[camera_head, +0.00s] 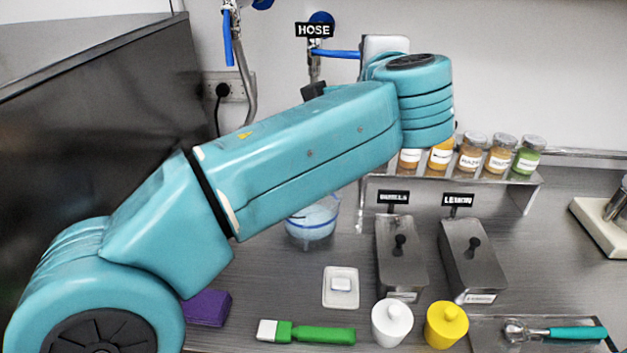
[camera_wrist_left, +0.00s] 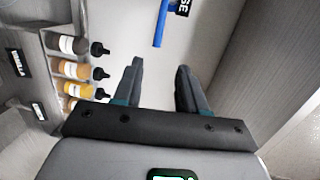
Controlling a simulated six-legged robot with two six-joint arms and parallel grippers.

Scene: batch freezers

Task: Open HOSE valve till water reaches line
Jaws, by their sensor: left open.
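The HOSE label (camera_head: 314,30) hangs on the back wall above a valve with a blue lever (camera_head: 337,54) lying about level. In the left wrist view the lever (camera_wrist_left: 160,24) shows beyond the fingertips, beside the part-cut label (camera_wrist_left: 184,6). My left gripper (camera_wrist_left: 160,66) is open and empty, apart from the lever. In the head view my left arm hides most of it. A clear container (camera_head: 313,222) with a blue line stands below, its upper part hidden by my arm; I cannot tell its water level. My right gripper is not in view.
Another blue lever (camera_head: 228,38) hangs down at left. Labelled jars (camera_head: 499,155) stand on a metal shelf (camera_head: 525,190) at right. Metal bins (camera_head: 470,258), a white pot (camera_head: 392,325), a yellow pot (camera_head: 446,328) and a green-handled brush (camera_head: 318,334) occupy the counter.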

